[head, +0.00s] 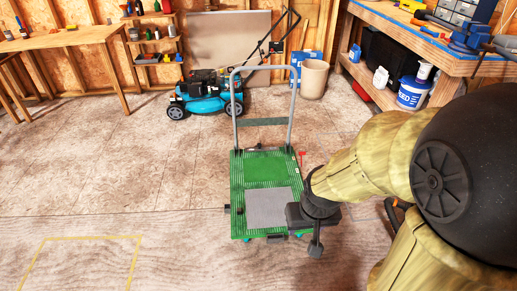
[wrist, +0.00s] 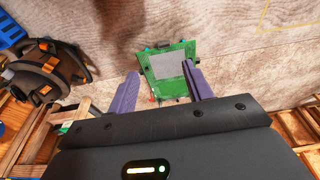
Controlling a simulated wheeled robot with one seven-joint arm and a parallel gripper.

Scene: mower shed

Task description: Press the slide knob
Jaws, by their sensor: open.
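A green platform cart (head: 265,172) with an upright grey handle (head: 234,110) stands on the floor in the head view. A grey mat or plate lies on its near half. Small dark parts sit on its left edge (head: 238,209), and a small red part (head: 301,154) is near its far right corner. I cannot tell which part is the slide knob. My gripper (head: 316,248) is at the cart's near right corner in the head view, partly covering it. In the wrist view, my gripper (wrist: 163,88) is open and empty, its fingers apart with the green platform (wrist: 150,72) beyond them.
A blue mower (head: 205,92) and a beige bin (head: 314,79) stand behind the cart. A wooden table is at the left. The floor left of the cart is clear, with yellow tape marking.

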